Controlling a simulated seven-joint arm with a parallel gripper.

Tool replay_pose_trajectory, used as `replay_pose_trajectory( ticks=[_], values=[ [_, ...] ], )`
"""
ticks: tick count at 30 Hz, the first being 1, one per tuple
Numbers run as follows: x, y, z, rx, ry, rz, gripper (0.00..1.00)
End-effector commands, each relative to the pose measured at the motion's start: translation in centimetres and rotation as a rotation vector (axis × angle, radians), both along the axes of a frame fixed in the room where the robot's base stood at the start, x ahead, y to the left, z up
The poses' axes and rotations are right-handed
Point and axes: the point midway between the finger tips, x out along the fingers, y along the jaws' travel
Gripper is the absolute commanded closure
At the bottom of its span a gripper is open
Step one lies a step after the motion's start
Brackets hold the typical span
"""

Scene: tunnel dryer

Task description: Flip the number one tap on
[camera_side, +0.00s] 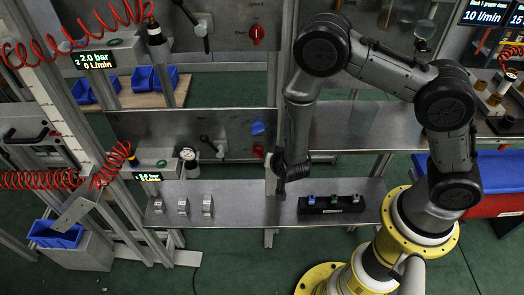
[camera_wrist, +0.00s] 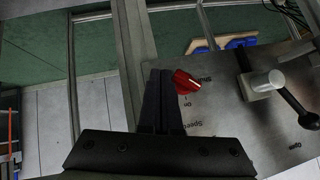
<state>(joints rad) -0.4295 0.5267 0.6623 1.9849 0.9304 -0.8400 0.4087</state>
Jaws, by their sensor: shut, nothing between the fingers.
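My gripper (camera_side: 281,190) hangs over the metal shelf, right of the lower panel (camera_side: 235,128). In the wrist view its two black fingers (camera_wrist: 160,76) are together with nothing between them. A red rotary knob (camera_wrist: 186,82) shows just right of the fingertips, with "On" printed beside it; contact is not visible. In the side view a red knob (camera_side: 258,152) sits at the panel's lower right. A lever tap (camera_wrist: 262,84) with a black handle is farther right in the wrist view, and a lever (camera_side: 208,143) shows on the lower panel. No number is readable on any tap.
The shelf (camera_side: 235,208) carries several metal brackets at left and a black block (camera_side: 330,205) with small coloured parts. A blue knob (camera_side: 257,128) sits above the red one. Red coiled hoses (camera_side: 40,180) and frame posts stand at left.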

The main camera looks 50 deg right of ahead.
Motion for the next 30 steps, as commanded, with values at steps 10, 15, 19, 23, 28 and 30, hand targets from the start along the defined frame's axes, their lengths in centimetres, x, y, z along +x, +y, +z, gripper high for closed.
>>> replay_pose_trajectory(
  ticks=[10, 15, 19, 23, 28, 30],
  values=[
    [0.00, 0.00, 0.00, 0.000, 0.000, 0.000, 1.00],
    [0.00, 0.00, 0.00, 0.000, 0.000, 0.000, 1.00],
    [0.00, 0.00, 0.00, 0.000, 0.000, 0.000, 1.00],
    [0.00, 0.00, 0.00, 0.000, 0.000, 0.000, 1.00],
    [-0.28, 0.23, 0.38, 0.000, -0.001, 0.002, 1.00],
    [-0.74, 0.56, 0.87, 0.001, 0.000, 0.004, 1.00]
  ],
)
